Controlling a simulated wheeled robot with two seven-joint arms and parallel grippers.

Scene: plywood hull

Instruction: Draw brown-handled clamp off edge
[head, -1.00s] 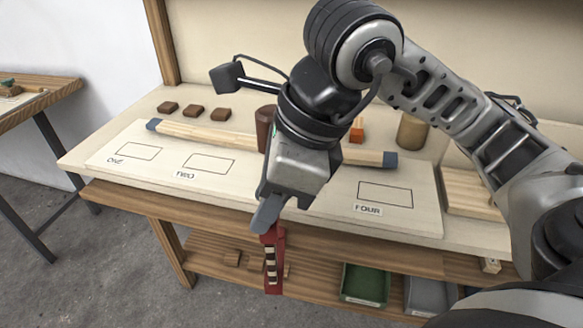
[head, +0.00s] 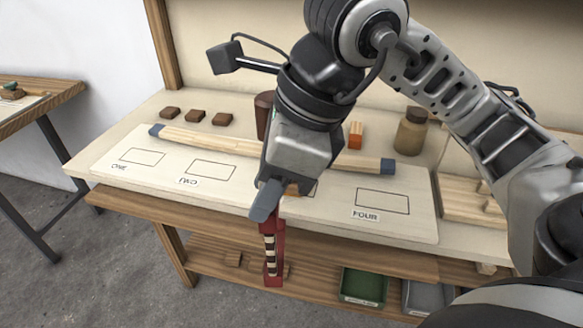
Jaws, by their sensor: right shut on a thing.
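The clamp (head: 273,262) has a red body with a dark and pale striped section, and it hangs upright in front of the workbench's front edge. My right gripper (head: 267,203) is shut on its upper end, above that edge. The fingers and wrist hide the clamp's top, so I cannot tell whether it still touches the panel. A small orange-brown piece shows just right of the fingers; I cannot tell whether it is the handle. My left gripper is out of view.
A pale panel (head: 230,185) with labelled outlines lies on the bench. A long wooden strip (head: 215,141) with blue-grey ends lies across it. Small brown blocks (head: 195,116) and a jar (head: 410,131) stand behind. Below, a shelf holds a green bin (head: 363,287) and a grey bin (head: 428,297).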

